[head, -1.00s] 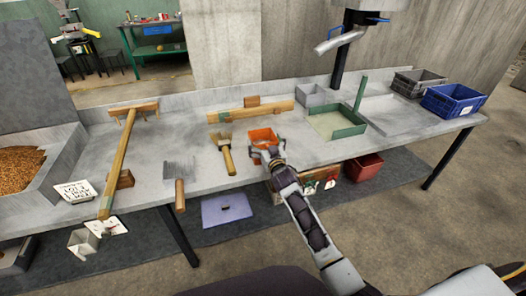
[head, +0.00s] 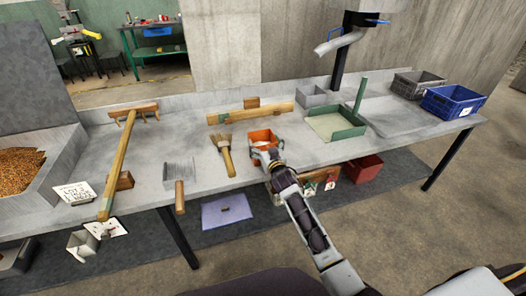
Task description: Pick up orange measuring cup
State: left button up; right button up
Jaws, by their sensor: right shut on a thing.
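The orange measuring cup (head: 262,135) is on or just above the grey table, near the middle; I cannot tell whether it touches the surface. My right gripper (head: 266,154) is at its near side, shut on it. The arm comes in from the lower right and hides part of the cup's near side. My left gripper is not in view.
A brush (head: 223,150) lies just left of the cup. A wooden bar (head: 251,116) lies behind it. A green-edged tray (head: 340,131) is to the right, with blue (head: 453,101) and grey (head: 417,84) crates beyond. A comb-like tool (head: 179,182) and wooden rake (head: 118,166) lie left.

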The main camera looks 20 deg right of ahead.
jog(key=shift+r, duration=0.25)
jog(key=shift+r, duration=0.4)
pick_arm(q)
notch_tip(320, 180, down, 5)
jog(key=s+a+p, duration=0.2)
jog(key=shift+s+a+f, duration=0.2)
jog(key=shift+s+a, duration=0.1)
pick_arm(e)
notch_tip(320, 180, up, 9)
